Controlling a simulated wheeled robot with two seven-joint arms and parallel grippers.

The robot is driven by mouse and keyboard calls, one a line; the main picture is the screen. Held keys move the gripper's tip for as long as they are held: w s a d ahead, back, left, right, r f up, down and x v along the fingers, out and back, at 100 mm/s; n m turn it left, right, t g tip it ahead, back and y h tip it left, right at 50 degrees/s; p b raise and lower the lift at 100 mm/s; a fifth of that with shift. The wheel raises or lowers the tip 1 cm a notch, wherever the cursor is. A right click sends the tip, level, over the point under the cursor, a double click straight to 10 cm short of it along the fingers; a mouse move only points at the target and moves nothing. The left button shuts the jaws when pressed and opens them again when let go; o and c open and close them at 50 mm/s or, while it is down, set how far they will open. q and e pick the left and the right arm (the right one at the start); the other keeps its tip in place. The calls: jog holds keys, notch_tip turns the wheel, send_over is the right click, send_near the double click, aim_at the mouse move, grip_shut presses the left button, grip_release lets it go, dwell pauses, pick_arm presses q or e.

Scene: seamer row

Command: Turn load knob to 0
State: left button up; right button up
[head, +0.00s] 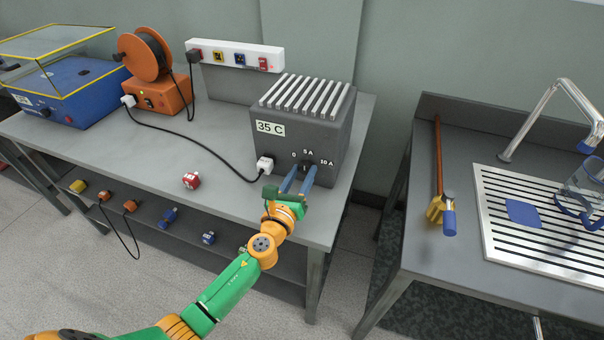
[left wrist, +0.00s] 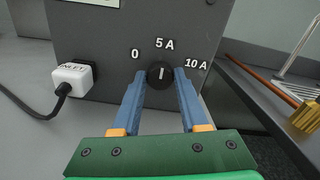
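The load knob (left wrist: 160,75) is a black round knob on the front of a grey box (head: 318,130) with a slatted top. Its white pointer line stands upright, toward the 5 A mark, with 0 to the left and 10 A to the right. In the head view the knob (head: 305,166) is partly hidden by my fingers. My left gripper (left wrist: 160,76) has one blue finger on each side of the knob, with no clear gap between fingers and knob. It also shows in the head view (head: 298,178). My right gripper is in neither view.
A white inlet plug (left wrist: 73,78) with a black cable sits in the box left of the knob. A red plug (head: 191,180) lies on the bench. An orange cable reel (head: 152,75) and a blue machine (head: 70,90) stand further left. A gap separates the sink bench (head: 430,250).

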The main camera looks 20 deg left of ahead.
pick_arm(q)
grip_shut()
jog(key=shift+n, duration=1.1)
jog(key=n+b, duration=0.1)
jog(key=n, duration=0.2)
jog(key=shift+f, duration=0.1)
jog(key=n, duration=0.6)
jog(key=shift+a+b, duration=0.1)
jog(key=shift+b, duration=0.3)
jog(key=shift+n, duration=0.5)
jog(key=o, duration=1.1)
grip_release()
